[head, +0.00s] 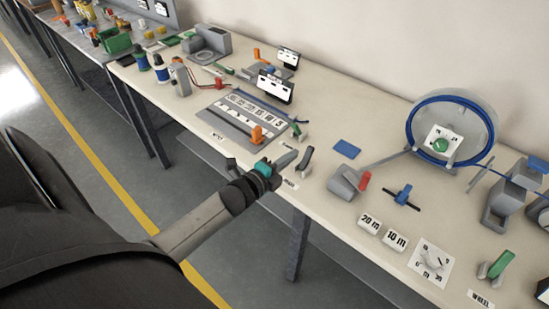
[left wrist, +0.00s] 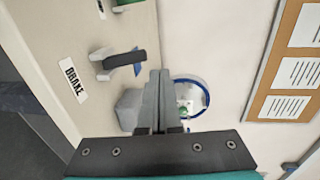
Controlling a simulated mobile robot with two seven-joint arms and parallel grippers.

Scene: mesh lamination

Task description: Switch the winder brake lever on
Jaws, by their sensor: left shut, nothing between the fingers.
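The brake lever (head: 305,160) is a dark grey handle on a light grey bracket near the table's front edge. A label reading BRAKE (left wrist: 73,80) lies beside it in the left wrist view, where the dark handle (left wrist: 127,60) also shows. My left gripper (head: 291,158) is shut and empty. In the head view its fingertips are just left of the lever. In the left wrist view the fingers (left wrist: 159,74) are close to the handle's end, with a small gap seen between them. My right gripper is not in view.
A grey block with a red lever (head: 350,181) stands right of the brake lever. The blue-ringed wheel (head: 450,130) is farther back. A blue pad (head: 347,149) lies flat behind.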

